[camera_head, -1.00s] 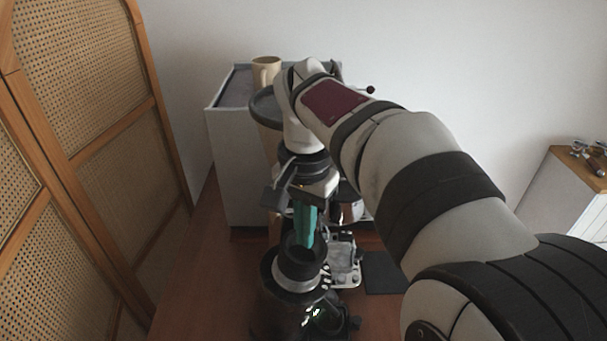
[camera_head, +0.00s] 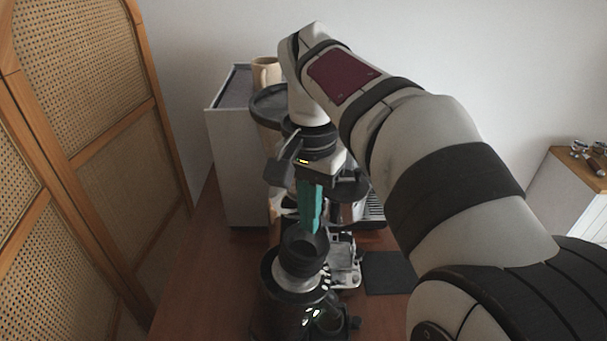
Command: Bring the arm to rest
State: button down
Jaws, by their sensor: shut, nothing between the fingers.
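My gripper (camera_head: 309,228) points down with its teal fingers shut and nothing between them. Its fingertips are at or just above the black cup-like top (camera_head: 304,246) of the grinder (camera_head: 285,310); I cannot tell whether they touch. My arm comes in from the lower right and bends down at the wrist, covering part of the coffee machine (camera_head: 232,150) behind it.
A beige mug (camera_head: 265,72) stands on top of the coffee machine. A dark mat (camera_head: 386,272) lies on the brown cart top (camera_head: 205,290). A cane screen (camera_head: 110,130) stands at left. A wooden-topped cabinet (camera_head: 580,165) with small items is at right.

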notch_tip(320, 180, up, 3)
jog(key=shift+r, duration=0.2)
jog(key=s+d+f+y, duration=0.1)
jog(key=s+d+f, duration=0.1)
jog(key=s+f, duration=0.6)
jog(key=s+d+f, duration=0.3)
jog(key=s+f, duration=0.4)
jog(key=s, duration=0.7)
jog(key=shift+s+d+f+y, duration=0.25)
jog(key=shift+s+f+y, duration=0.05)
jog(key=shift+f+y, duration=0.1)
